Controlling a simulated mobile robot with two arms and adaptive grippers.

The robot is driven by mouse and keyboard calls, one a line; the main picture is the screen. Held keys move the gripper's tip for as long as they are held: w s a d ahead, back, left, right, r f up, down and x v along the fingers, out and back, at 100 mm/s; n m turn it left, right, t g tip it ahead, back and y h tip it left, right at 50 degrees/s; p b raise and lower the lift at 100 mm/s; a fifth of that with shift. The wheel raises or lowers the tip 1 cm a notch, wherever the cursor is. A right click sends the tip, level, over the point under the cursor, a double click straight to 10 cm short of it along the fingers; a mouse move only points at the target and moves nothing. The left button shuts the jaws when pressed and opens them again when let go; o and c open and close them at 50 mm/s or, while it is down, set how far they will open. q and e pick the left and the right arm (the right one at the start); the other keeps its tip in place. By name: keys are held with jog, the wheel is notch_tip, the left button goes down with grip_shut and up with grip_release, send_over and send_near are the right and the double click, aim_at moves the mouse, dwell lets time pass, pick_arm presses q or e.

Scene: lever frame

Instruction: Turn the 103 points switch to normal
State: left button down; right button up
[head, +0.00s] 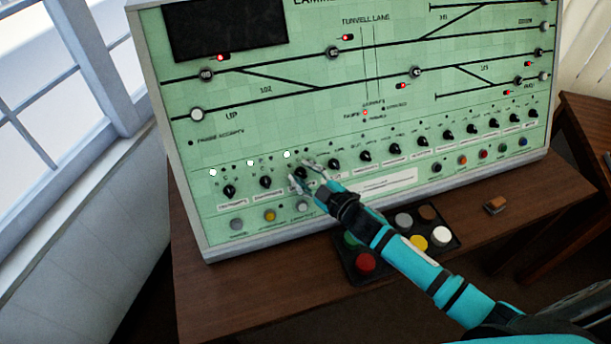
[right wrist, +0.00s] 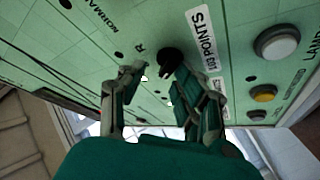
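The 103 points switch is a black rotary knob (right wrist: 170,60) on the green panel, above a white label (right wrist: 207,42) reading "103 POINTS" in the right wrist view. In the head view the knob (head: 300,172) is partly covered by my right gripper (head: 302,171). In the right wrist view my right gripper (right wrist: 155,80) is open, its two fingers apart close to the panel. The knob is just beyond the fingertips, nearer the right finger; contact cannot be told. "NORMAL" and "R" are printed near it. Its pointer direction is unclear. My left gripper is not in view.
Similar black knobs stand close on both sides in a row, such as one at its left (head: 266,181) and one at its right (head: 334,163). Round buttons (head: 270,215) line the panel below. A tray with coloured buttons (head: 348,270) sits on the wooden desk (head: 230,290) under my right arm.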

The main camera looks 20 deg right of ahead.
jog(key=shift+a+f, duration=0.15)
jog(key=shift+s+f, duration=0.1)
jog(key=shift+s, duration=0.3)
jog(key=v, duration=1.1)
